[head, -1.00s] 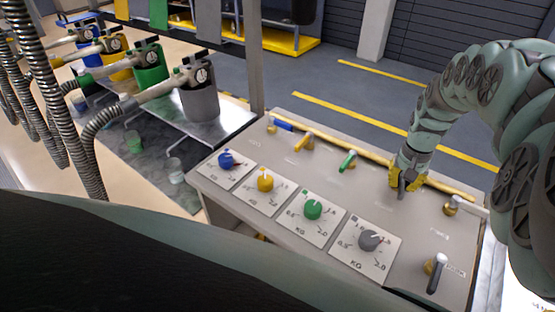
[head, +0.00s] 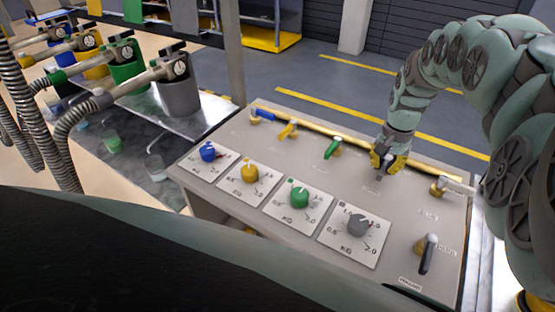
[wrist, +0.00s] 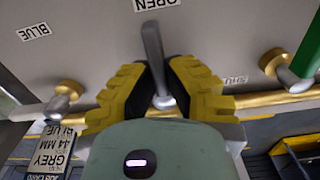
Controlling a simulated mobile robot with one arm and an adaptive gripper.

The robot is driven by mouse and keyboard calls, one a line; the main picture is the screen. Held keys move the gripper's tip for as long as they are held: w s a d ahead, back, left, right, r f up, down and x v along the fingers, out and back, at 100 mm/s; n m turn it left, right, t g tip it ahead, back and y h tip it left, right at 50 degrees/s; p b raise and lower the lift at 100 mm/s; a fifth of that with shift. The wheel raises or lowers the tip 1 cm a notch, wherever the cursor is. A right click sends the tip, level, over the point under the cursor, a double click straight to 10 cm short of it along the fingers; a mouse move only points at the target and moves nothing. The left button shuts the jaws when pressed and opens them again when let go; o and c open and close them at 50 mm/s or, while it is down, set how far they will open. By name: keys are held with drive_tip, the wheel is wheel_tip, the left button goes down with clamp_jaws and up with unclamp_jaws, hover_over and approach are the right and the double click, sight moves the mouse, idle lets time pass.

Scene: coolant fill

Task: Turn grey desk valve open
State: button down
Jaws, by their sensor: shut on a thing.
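The grey desk valve's lever (wrist: 152,45) is in the wrist view, between the two yellow fingers of my gripper (wrist: 167,82). My gripper is shut on it. The lever's free end points toward the OPEN label (wrist: 156,4); the SHUT label (wrist: 234,80) is off to the right. In the head view my gripper (head: 388,163) is low over the desk's back right part, and a bit of the grey lever (head: 379,177) shows below it. The fingers hide much of the valve's base.
Blue (head: 265,114), yellow (head: 287,131) and green (head: 332,147) valve levers stand along the brass pipe. Dial knobs, including a grey one (head: 357,225), line the desk front. A black-handled lever (head: 428,255) is at the right. A job card (wrist: 52,150) reads GREY 44 MM.

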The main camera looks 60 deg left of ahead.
sight(386, 163)
drive_tip(key=c, duration=1)
unclamp_jaws()
drive_tip(key=shift+r, duration=0.1)
wheel_tip(386, 163, up, 6)
drive_tip(key=shift+w+f, duration=0.1)
drive_tip(key=shift+f, duration=0.05)
drive_tip(key=shift+r, duration=0.75)
